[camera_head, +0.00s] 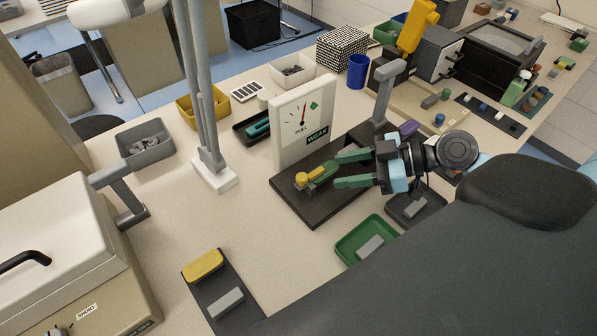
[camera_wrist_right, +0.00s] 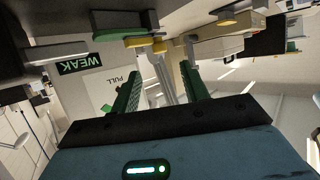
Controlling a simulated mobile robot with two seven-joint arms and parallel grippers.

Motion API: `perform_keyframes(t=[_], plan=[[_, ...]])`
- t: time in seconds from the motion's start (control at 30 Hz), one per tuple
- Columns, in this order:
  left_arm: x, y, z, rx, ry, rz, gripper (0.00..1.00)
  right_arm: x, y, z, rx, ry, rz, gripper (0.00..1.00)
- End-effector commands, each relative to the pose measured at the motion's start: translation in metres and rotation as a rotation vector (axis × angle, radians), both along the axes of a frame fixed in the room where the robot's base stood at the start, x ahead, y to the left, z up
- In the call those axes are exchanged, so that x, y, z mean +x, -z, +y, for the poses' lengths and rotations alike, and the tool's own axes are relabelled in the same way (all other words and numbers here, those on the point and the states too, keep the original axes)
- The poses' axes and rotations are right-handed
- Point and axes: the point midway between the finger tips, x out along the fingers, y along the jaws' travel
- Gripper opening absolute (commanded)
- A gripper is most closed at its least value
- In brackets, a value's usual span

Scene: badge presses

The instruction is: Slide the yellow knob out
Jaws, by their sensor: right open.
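The yellow knob (camera_head: 301,179) sits at the left end of a short green and yellow slider piece (camera_head: 321,172) on a dark base plate (camera_head: 316,208), in front of a white gauge board (camera_head: 303,118) marked PULL and WEAK. My right gripper (camera_head: 343,169) comes in from the right. Its two green fingers are spread, low over the plate, on the right side of the knob and apart from it. In the right wrist view the open fingers (camera_wrist_right: 160,72) frame an empty gap, with yellow parts (camera_wrist_right: 138,42) just beyond them. My left gripper is not in view.
A grey post (camera_head: 385,94) stands behind my right gripper. A green tray (camera_head: 366,240) and a dark tray (camera_head: 416,208) lie near the arm. A black pad with a yellow block (camera_head: 203,265) is at the front.

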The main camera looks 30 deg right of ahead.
Motion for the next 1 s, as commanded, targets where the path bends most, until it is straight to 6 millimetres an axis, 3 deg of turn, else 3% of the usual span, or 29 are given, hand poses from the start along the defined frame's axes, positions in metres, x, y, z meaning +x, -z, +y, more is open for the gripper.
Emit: perform_keyframes(t=[0.27, 0.73, 1.0], plan=[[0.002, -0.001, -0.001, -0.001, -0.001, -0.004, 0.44, 0.003, 0.001, 0.004, 0.002, 0.001, -0.001, 0.45], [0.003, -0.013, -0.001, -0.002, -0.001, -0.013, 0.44, 0.036, 0.022, 0.047, 0.004, 0.002, -0.004, 0.45], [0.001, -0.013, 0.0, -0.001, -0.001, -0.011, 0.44, 0.044, 0.029, 0.057, -0.001, 0.001, -0.001, 0.45]])
